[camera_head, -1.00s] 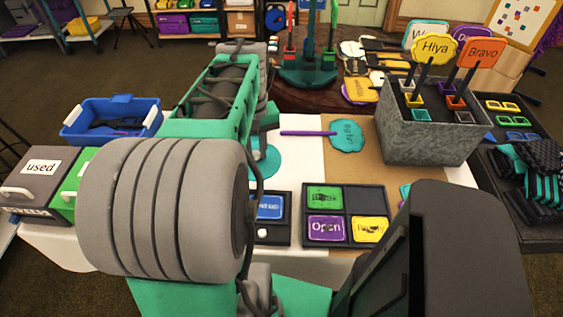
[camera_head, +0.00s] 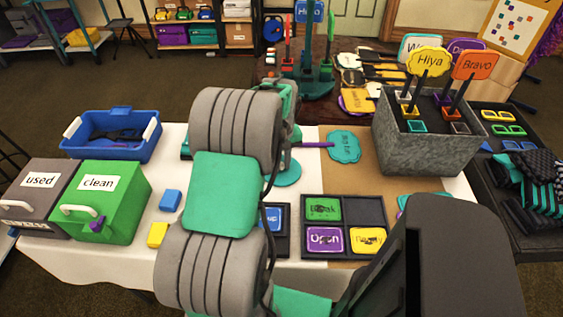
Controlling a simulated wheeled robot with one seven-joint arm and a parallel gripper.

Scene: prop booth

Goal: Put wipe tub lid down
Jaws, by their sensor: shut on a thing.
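My gripper (camera_head: 290,148) is at the far end of my arm, over the white table, and mostly hidden behind my own arm links. Its fingers cannot be made out clearly. A flat round teal piece (camera_head: 287,174), which looks like the wipe tub lid, shows just below it, and my gripper is shut on it. Whether the lid touches the table cannot be told. No wipe tub can be made out; my arm hides part of the table.
A teal sign (camera_head: 344,146) on a purple stick lies just right of the lid. A grey planter (camera_head: 425,145) with upright signs stands further right. Green "clean" (camera_head: 112,215) and grey "used" (camera_head: 35,205) boxes and a blue bin (camera_head: 140,150) are left. A black sectioned tray (camera_head: 365,209) sits in front.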

